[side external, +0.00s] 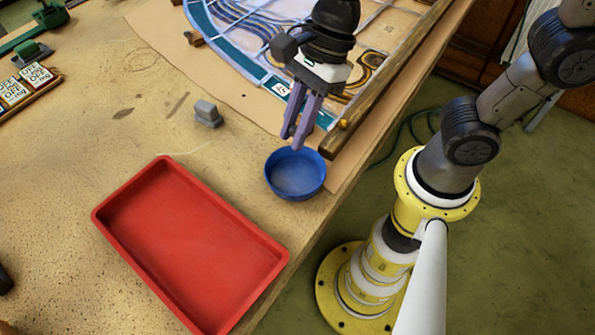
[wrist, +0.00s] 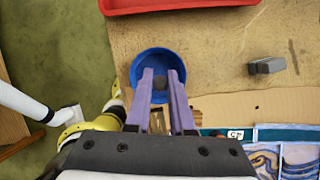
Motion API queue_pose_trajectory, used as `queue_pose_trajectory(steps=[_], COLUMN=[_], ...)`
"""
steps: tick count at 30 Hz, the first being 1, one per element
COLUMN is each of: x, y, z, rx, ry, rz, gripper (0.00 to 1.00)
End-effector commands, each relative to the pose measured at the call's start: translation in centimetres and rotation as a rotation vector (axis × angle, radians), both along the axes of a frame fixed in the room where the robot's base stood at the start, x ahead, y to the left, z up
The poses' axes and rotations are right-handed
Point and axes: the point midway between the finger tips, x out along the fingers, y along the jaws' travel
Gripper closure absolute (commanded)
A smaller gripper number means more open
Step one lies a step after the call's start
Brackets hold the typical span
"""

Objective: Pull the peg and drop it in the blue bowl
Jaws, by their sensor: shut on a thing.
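My gripper (side external: 297,140) hangs over the far rim of the blue bowl (side external: 296,175), its two purple fingers pointing down. In the wrist view the fingertips (wrist: 161,78) lie over the inside of the blue bowl (wrist: 138,66). The gripper is shut on the peg, of which little shows: a small dark patch (wrist: 160,84) lies between the fingertips in the wrist view. In the side view the fingers hide the peg. The bowl stands on the table near its right edge, and nothing is clearly visible in it in the side view.
A red tray (side external: 277,250) lies in front of the bowl. A grey block (side external: 207,113) stands to the bowl's left. The leaded panel (side external: 225,45) lies behind, with a wooden strip (side external: 390,75) along its right side and a small brass-coloured piece (side external: 343,124) at the strip's near end.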

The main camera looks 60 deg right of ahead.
Motion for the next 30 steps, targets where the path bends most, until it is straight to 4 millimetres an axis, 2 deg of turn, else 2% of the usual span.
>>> queue_pose_trajectory(steps=[14, 30], x=[0.0, 0.0], y=[0.0, 0.0], z=[-0.2, -2.6], rx=[0.000, 0.000], ry=[0.001, 0.002], rz=[0.000, 0.000], gripper=[1.00, 1.00])
